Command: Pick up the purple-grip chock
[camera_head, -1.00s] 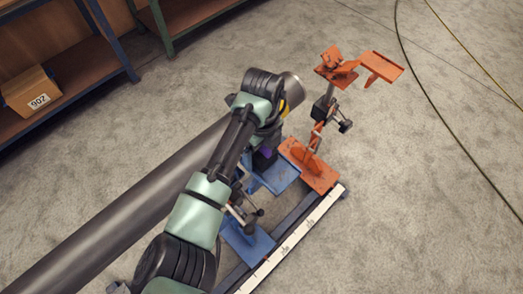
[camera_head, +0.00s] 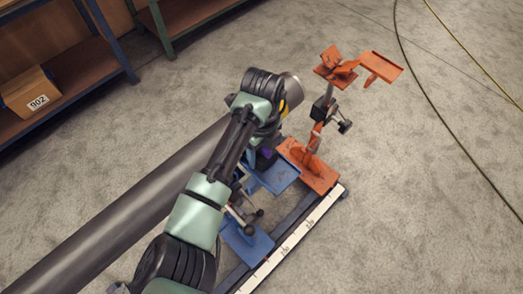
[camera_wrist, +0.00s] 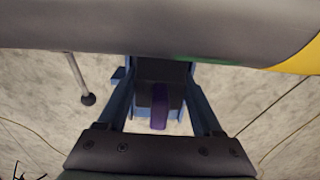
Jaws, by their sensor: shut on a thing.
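The purple-grip chock shows in the wrist view as a dark block with an upright purple grip (camera_wrist: 159,106) facing the camera. My gripper (camera_wrist: 161,80) has a finger on each side of it and is shut on it. In the head view only a small patch of the purple grip (camera_head: 265,153) shows below my wrist; my arm hides most of the chock and the fingers. The chock is close beside the pipe and over or on a blue tray (camera_head: 281,176); I cannot tell whether it touches the tray.
The big grey pipe (camera_head: 130,205) runs diagonally right beside my arm and crosses the top of the wrist view (camera_wrist: 120,25). An orange stand (camera_head: 318,170) with raised plates stands to the right. A white scale rail (camera_head: 290,240) lies in front. Open floor is at right.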

